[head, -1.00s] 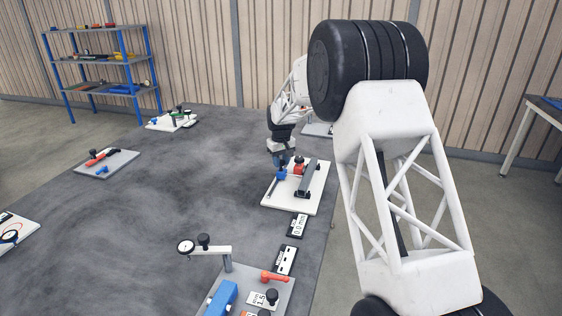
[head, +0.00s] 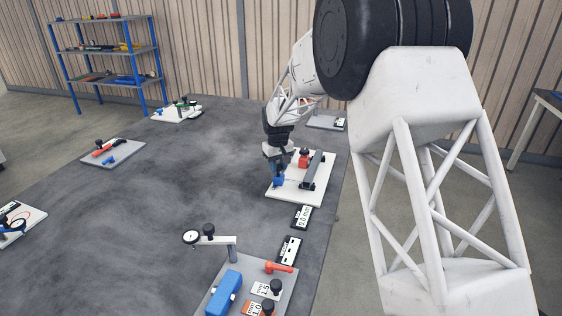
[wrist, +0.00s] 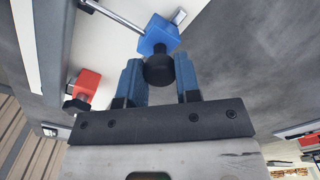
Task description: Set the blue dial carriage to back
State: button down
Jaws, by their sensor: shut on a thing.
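The blue dial carriage (head: 278,182) is a small blue block at the left edge of a white board (head: 285,196) in the head view. In the wrist view the blue carriage (wrist: 158,36) sits on a thin metal rod, with a black knob (wrist: 159,69) facing me. My gripper (wrist: 160,80) has its blue fingers on either side of this knob, shut on it. In the head view my gripper (head: 277,167) comes down on the carriage from above and hides part of it.
A red block (head: 304,159) and a dark grey rail (head: 313,170) stand on the same board, right of the carriage. A small display (head: 302,217) lies in front of it. The mat (head: 185,185) to the left is clear.

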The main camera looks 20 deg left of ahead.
jog(key=shift+s, duration=1.15)
jog(key=c, duration=0.8)
grip_release()
notch_tip(320, 180, up, 8)
jog(key=shift+f, duration=0.1)
